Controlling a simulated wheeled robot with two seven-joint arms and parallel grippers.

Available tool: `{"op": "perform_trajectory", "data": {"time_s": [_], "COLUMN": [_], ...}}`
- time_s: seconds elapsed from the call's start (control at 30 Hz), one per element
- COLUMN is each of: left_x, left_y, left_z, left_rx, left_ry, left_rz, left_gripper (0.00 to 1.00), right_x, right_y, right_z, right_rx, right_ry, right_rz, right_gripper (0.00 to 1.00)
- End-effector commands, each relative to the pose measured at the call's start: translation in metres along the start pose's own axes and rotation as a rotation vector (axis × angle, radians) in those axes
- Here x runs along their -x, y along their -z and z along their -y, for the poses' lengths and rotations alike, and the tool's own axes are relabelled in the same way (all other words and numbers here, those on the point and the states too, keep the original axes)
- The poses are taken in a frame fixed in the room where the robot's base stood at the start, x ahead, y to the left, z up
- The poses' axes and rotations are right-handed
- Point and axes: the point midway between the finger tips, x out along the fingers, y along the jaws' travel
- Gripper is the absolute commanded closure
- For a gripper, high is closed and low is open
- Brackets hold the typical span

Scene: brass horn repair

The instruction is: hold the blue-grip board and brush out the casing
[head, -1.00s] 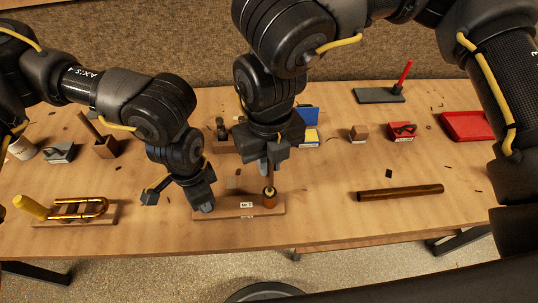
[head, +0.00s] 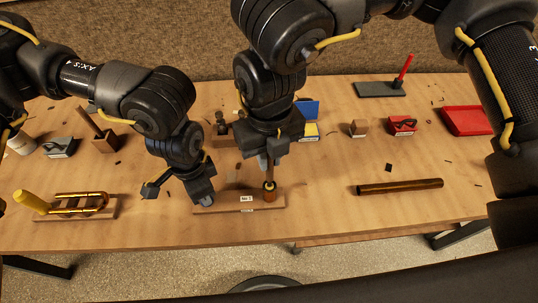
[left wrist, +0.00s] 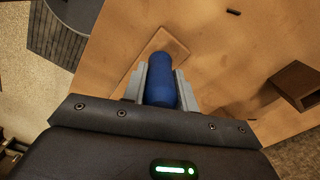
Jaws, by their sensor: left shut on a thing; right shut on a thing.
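The board (head: 225,208) lies near the table's front edge, with a white label and an upright brass casing (head: 269,195) near its right end. My left gripper (head: 204,198) is shut on the blue grip (left wrist: 161,82) at the board's left end; in the left wrist view the grip sits between both fingers, with part of the board (left wrist: 168,42) beyond. My right gripper (head: 270,152) is shut on a brush (head: 269,171), held upright directly above the casing. The brush's lower end meets the casing's mouth; how deep it reaches is hidden.
A yellow-grip board with brass tubing (head: 80,206) lies at the left and a brown rod (head: 400,187) at the right. A wooden holder (head: 105,141), small blocks and a red tray (head: 466,121) stand farther back. Bare table lies between board and rod.

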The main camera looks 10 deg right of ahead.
Motion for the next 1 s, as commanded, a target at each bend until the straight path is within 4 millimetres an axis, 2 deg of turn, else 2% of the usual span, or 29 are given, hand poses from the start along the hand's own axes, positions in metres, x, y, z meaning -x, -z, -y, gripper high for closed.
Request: {"op": "perform_trajectory", "data": {"time_s": [1.0], "left_x": [0.000], "left_y": [0.000], "left_z": [0.000], "left_rx": [0.000], "left_ry": [0.000], "left_rz": [0.001], "left_gripper": [1.00], "right_x": [0.043], "right_y": [0.000], "right_z": [0.000], "right_rx": [0.000], "right_ry": [-0.001], "right_rz": [0.001], "right_gripper": [1.00]}}
